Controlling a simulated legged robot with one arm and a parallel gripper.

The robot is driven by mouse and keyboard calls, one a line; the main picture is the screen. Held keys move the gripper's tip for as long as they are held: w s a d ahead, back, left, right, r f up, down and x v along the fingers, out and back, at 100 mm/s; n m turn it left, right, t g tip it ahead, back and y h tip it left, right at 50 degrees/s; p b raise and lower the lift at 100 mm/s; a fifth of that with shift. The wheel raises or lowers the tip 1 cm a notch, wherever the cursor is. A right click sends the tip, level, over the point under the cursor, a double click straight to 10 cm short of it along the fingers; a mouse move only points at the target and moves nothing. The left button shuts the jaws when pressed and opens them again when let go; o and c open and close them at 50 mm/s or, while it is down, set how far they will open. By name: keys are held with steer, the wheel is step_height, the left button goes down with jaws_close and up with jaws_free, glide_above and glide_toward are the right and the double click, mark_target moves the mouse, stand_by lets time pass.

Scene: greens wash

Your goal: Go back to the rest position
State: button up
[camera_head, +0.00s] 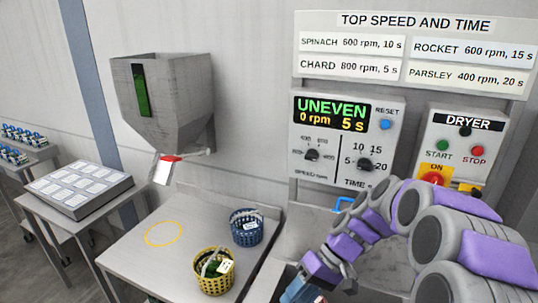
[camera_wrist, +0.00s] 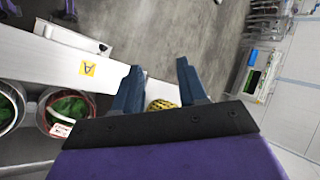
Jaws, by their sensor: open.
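My gripper (camera_head: 299,291) is at the bottom edge of the head view, below the dryer panel and right of the yellow basket, partly cut off by the frame. In the wrist view my gripper (camera_wrist: 159,82) has its two dark blue fingers spread apart, with nothing held between them. Part of a yellow basket (camera_wrist: 162,104) shows beyond the fingers. My arm reaches in from the right in the head view, bent in front of the machine.
A yellow basket (camera_head: 214,283) with greens and a blue basket (camera_head: 246,233) stand on the steel table (camera_head: 140,257). A yellow ring marks bare tabletop. A hopper (camera_head: 165,95) hangs above. The control panel (camera_head: 345,138) reads UNEVEN, 0 rpm, 5 s. Round containers of greens (camera_wrist: 68,105) show at wrist-view left.

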steer(key=s+d+r+m+t+h, duration=0.1)
steer(key=s+d+m+h, duration=0.1)
steer(key=s, duration=1)
steer(key=s+d+r+m+t+h, duration=0.1)
steer(key=s+d+h, duration=0.4)
steer(key=s, duration=0.7)
steer(key=shift+s+d+m+h, duration=0.25)
steer(key=shift+s+m+h, duration=0.15)
steer(key=shift+m, duration=0.1)
